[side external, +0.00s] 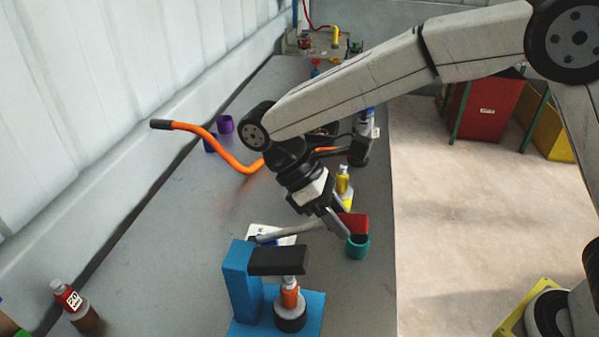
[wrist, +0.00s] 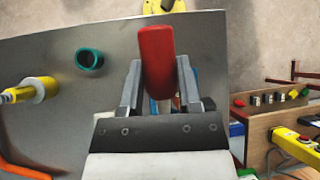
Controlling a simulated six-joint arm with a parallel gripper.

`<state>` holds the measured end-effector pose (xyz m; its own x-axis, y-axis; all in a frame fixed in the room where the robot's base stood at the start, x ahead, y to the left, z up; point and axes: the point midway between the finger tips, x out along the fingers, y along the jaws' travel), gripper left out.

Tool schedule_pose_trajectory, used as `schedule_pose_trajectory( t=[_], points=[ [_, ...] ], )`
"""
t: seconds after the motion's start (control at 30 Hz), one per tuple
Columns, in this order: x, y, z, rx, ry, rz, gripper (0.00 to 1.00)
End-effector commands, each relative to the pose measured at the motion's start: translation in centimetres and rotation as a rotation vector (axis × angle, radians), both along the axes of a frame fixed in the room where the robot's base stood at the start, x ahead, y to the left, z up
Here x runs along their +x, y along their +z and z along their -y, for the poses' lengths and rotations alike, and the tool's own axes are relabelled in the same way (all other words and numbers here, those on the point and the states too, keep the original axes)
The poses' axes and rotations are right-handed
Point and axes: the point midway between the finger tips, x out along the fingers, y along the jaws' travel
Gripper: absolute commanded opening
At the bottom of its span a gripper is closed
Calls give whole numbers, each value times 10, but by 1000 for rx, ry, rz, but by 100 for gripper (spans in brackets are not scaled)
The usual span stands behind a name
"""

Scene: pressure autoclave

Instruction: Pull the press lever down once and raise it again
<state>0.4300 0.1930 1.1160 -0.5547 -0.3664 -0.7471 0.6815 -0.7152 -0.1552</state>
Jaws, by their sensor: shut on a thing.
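The press has a blue frame (side external: 239,281) with a black head (side external: 277,261) and stands at the front of the bench. Its grey lever (side external: 292,230) runs to the right from the head, near level and tilted slightly upward in the side view, and ends in a red handle (side external: 355,224). My gripper (side external: 336,226) is shut on the red handle. In the wrist view the handle (wrist: 156,55) lies between my two fingers (wrist: 159,88). An orange and black bottle (side external: 290,305) stands on the blue base under the head.
A teal ring (side external: 357,247) sits on the bench close below the handle. A yellow bottle (side external: 343,183) stands behind my gripper. An orange bent pipe (side external: 228,158) extends over the bench at the left. A labelled bottle (side external: 72,300) stands at the front left. Bare bench (side external: 180,250) lies between.

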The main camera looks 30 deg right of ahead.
Motion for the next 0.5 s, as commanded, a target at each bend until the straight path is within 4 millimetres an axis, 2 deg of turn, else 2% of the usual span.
schedule_pose_trajectory(
  t=[0.23,0.5],
  points=[
    [6,12,-6,-62,0,-57,0],
    [7,14,-6,-71,0,-65,0]
  ],
)
